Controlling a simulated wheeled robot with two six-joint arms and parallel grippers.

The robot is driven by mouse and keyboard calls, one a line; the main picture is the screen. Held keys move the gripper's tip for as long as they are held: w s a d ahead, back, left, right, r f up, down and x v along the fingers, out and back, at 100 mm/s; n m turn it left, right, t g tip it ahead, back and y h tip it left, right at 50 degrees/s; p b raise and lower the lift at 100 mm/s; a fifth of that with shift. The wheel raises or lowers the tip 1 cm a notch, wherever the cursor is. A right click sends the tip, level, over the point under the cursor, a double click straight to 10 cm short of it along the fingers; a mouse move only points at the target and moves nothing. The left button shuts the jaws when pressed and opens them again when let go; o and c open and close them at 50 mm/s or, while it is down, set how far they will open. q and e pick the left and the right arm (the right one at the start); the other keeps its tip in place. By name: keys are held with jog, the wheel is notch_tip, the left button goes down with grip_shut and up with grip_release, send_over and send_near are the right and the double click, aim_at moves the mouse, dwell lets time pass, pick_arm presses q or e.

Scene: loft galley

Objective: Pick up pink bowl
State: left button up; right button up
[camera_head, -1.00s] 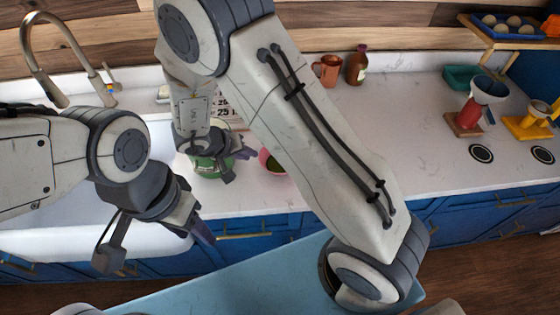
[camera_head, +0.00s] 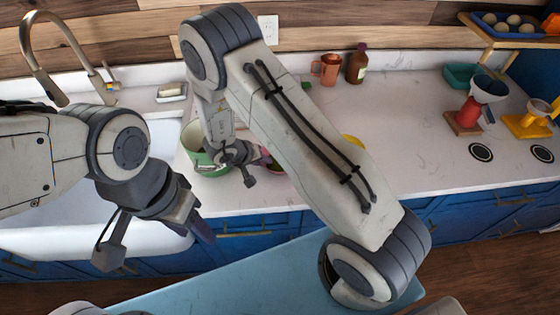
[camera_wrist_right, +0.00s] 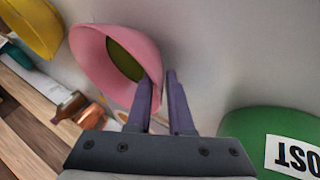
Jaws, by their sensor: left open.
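The pink bowl (camera_head: 277,170) stands on the white counter, largely hidden behind my right arm and gripper. In the right wrist view the pink bowl (camera_wrist_right: 90,58) shows clearly, with something dark green inside. My right gripper (camera_head: 248,168) is at the bowl's left side. Its two purple fingers (camera_wrist_right: 163,82) are a little apart at the bowl's rim; one finger overlaps the rim and the other has a narrow gap to it. I cannot tell whether the rim is touched. My left gripper (camera_head: 200,222) is open and empty in front of the sink, away from the bowl.
A green bin (camera_head: 205,165) with a white label stands close to the left of my right gripper; it also shows in the wrist view (camera_wrist_right: 255,130). A yellow bowl (camera_head: 353,141) is behind my right arm. A copper mug (camera_head: 328,70) and brown bottle (camera_head: 357,64) stand farther back.

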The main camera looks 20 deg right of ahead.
grip_shut()
dwell(1.4)
